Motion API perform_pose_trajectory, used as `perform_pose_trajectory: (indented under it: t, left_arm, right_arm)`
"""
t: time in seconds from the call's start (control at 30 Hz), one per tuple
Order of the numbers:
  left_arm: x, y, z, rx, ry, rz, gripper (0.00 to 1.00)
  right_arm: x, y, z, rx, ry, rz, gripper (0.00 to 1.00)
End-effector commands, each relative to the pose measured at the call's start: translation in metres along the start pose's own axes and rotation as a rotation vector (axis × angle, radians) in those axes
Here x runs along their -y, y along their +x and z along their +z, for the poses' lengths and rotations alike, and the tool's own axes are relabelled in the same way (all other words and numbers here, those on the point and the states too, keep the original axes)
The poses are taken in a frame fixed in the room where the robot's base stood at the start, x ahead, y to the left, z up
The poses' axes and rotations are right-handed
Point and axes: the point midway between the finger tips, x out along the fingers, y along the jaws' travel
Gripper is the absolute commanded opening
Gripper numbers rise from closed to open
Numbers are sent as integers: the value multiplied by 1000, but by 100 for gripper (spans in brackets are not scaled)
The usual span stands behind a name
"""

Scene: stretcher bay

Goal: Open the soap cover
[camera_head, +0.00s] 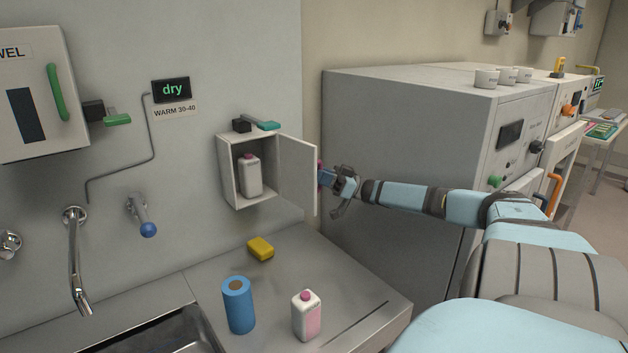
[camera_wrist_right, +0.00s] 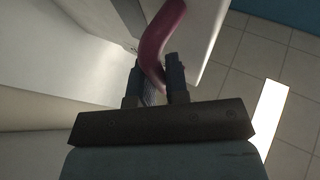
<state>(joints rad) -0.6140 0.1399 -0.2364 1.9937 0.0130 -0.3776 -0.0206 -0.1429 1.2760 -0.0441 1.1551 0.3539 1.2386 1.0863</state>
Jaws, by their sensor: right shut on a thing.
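The soap cover (camera_head: 297,174) is a white hinged door on a small white wall box (camera_head: 228,180). It stands swung open to the right, and a white bottle with a pink cap (camera_head: 250,176) shows inside the box. In the right wrist view, my right gripper (camera_wrist_right: 160,78) is shut on the curved purple handle (camera_wrist_right: 156,45) of the cover. My left gripper is not in view.
Below the box, a steel counter (camera_head: 300,262) holds a yellow sponge (camera_head: 260,248), a blue roll (camera_head: 238,305) and a pink-and-white bottle (camera_head: 307,316). A large grey cabinet (camera_head: 400,130) stands close behind my right arm. A teal lever (camera_head: 262,125) sits above the box.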

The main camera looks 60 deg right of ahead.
Motion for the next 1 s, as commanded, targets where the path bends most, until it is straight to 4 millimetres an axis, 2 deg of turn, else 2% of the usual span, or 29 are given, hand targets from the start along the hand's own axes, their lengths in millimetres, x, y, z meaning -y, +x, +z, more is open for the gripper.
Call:
perform_pose_trajectory:
  t: [0.37, 0.4, 0.47, 0.5, 0.77, 0.87, 1.0]
  left_arm:
    - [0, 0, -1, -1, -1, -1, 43]
    - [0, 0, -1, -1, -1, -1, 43]
    - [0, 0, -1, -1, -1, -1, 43]
    - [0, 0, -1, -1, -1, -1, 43]
    - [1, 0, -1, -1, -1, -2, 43]
    - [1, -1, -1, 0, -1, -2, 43]
    - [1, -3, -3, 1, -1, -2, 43]
  right_arm:
    - [-2, 1, -3, -3, -1, 2, 0]
    - [-2, 1, -3, -3, -1, 2, 24]
    - [-1, 1, -3, -2, -1, 2, 38]
    - [-1, 0, -2, -2, -1, 2, 39]
    - [-1, 0, -2, -1, -1, 1, 39]
    - [-1, 3, -9, 0, -2, 1, 39]
    - [0, 12, -29, 3, -1, -1, 39]
